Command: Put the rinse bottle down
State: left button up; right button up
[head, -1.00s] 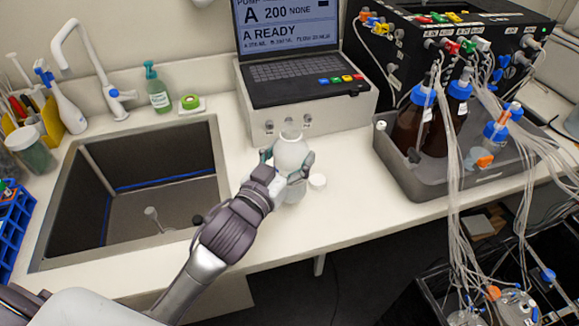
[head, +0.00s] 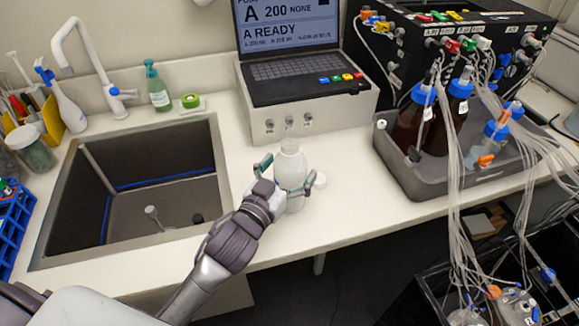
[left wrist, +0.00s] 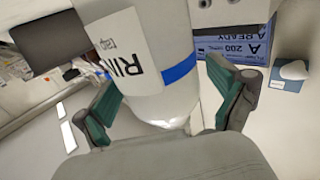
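The rinse bottle (head: 290,172) is a pale translucent bottle standing upright on the counter in front of the laptop stand. In the left wrist view the bottle (left wrist: 150,60) shows a white label with partly visible lettering and a blue band. My left gripper (head: 286,180) is open, with one finger on each side of the bottle. In the left wrist view a gap shows between the right-hand finger and the bottle; at the left-hand finger I cannot tell whether they touch. My right gripper is out of view.
The sink (head: 222,165) lies to the left, with a green soap bottle (head: 158,92) behind it. A laptop (head: 300,75) stands behind the rinse bottle. A grey tray (head: 410,180) with brown bottles and tubing is to the right. The counter's front edge is near.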

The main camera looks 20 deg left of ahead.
pick_arm(q)
jog(key=shift+r, duration=0.1)
jog(key=s+a+b, duration=0.2)
jog(key=s, duration=0.9)
jog(key=shift+s+b, duration=0.3)
jog(key=shift+s, duration=0.1)
jog(key=shift+a, duration=0.1)
